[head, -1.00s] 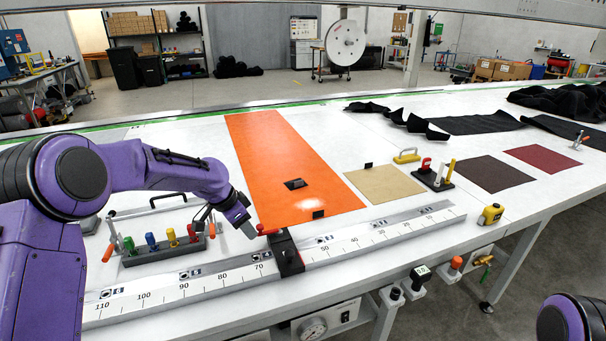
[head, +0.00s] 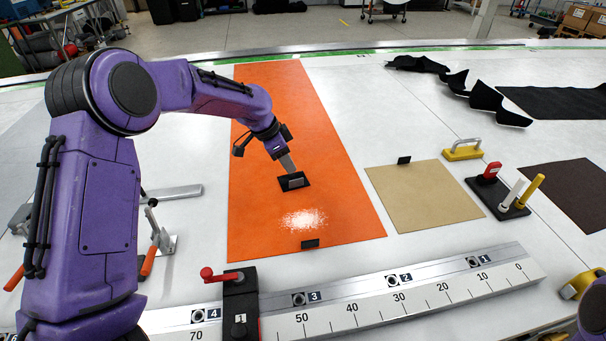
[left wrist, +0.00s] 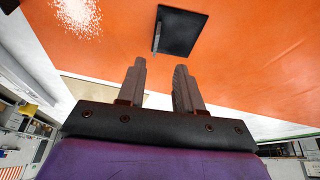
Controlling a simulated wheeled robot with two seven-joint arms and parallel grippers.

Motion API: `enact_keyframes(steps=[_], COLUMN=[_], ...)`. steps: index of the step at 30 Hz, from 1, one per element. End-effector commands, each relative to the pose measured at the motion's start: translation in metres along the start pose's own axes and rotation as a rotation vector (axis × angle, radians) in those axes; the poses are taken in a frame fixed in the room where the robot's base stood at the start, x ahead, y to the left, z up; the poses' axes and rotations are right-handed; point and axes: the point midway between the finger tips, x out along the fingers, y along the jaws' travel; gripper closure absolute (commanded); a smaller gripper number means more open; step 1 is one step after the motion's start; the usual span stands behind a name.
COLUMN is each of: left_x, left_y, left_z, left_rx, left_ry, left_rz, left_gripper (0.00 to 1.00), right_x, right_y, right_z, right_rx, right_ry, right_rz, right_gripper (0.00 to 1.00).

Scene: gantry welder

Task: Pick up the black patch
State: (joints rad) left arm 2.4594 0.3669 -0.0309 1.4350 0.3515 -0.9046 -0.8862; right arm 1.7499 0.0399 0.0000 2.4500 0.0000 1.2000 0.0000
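The black patch (head: 284,185) is a small dark square lying on the orange sheet (head: 330,190). A small grey upright piece shows on it. My left gripper (head: 290,167) reaches down over the sheet, its fingertips close to the patch's far side. In the left wrist view the gripper (left wrist: 161,66) is open, with nothing between its two fingers. There the patch (left wrist: 182,32) lies beyond the fingertips, slightly right of centre. Whether the fingers touch it cannot be told. My right gripper is out of view; only a bit of my right arm shows at the lower right edge.
A long ruler rail (head: 420,286) with a black, red-handled stop (head: 240,305) runs along the near side. Small black tabs sit at the edges of the orange sheet (head: 310,244) and the tan sheet (head: 425,192). A tool stand (head: 497,198) and yellow-handled block (head: 462,150) stand right.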

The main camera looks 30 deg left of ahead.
Motion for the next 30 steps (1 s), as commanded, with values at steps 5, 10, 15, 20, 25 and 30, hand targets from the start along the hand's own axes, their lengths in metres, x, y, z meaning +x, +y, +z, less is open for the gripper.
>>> enact_keyframes(steps=[5, 10, 15, 20, 25, 30], left_x=[0.026, 0.057, 0.084, 0.088, 0.087, 0.087], left_y=[-0.004, -0.005, -0.006, -0.006, -0.006, -0.006], left_z=[-0.001, -0.004, -0.005, -0.004, -0.004, -0.004], left_rx=[-0.005, -0.005, -0.002, -0.002, -0.002, -0.002], left_ry=[-0.004, -0.011, -0.008, -0.007, -0.007, -0.008], left_rz=[0.002, 0.009, 0.007, 0.008, 0.007, 0.008], left_gripper=[0.65, 0.65, 0.65, 0.65, 1.00, 1.00], right_x=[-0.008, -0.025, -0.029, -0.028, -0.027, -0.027], right_y=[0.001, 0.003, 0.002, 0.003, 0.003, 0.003], right_z=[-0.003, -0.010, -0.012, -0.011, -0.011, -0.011], right_rx=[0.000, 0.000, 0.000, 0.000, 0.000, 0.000], right_ry=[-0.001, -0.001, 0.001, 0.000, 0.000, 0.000], right_rz=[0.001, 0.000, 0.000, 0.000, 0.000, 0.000], right_gripper=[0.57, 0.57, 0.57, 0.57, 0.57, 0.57])
